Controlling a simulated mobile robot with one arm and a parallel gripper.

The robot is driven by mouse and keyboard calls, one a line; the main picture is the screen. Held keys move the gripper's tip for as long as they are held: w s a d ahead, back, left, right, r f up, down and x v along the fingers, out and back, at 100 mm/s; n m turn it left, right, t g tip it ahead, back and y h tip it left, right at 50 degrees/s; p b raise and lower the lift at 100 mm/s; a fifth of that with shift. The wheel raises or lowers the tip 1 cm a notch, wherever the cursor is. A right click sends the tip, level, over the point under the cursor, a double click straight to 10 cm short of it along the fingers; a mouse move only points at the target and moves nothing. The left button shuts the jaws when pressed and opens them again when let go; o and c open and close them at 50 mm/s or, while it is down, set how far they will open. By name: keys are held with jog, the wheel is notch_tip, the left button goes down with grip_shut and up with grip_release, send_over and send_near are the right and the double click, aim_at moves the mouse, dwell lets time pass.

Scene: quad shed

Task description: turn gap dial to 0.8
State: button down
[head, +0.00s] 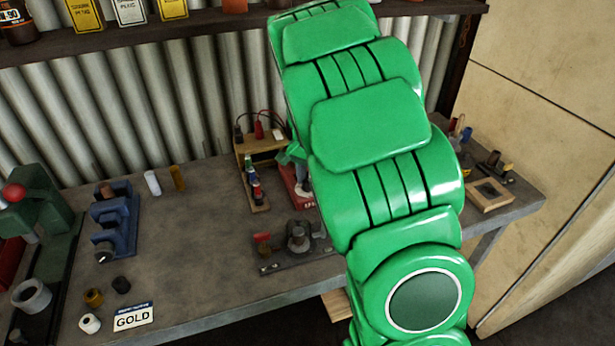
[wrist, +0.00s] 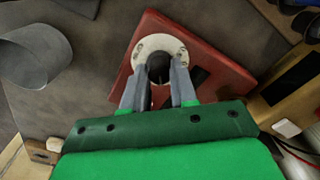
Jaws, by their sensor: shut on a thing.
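In the wrist view the gap dial (wrist: 145,46) is a pale round plate with small dark marks on a red box (wrist: 222,45). Its dark knob (wrist: 158,70) stands at the middle. My gripper (wrist: 160,76) is shut on this knob, one grey finger on each side. The fingers hide part of the dial, and I cannot read its numbers or setting. In the head view the red box (head: 287,178) shows on the bench behind my green arm, which hides most of the dial and gripper.
A wooden stand (head: 262,143) with red and black leads is close behind the red box. A dark fixture (head: 298,238) stands in front of it. A blue holder (head: 115,215) and a GOLD card (head: 133,316) are at left. The bench (head: 195,255) between is clear.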

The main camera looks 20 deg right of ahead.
dwell(0.4)
jog(key=c, duration=0.9)
grip_release()
jog(key=shift+r, duration=0.15)
notch_tip(320, 180, up, 8)
jog(key=shift+f, duration=0.2)
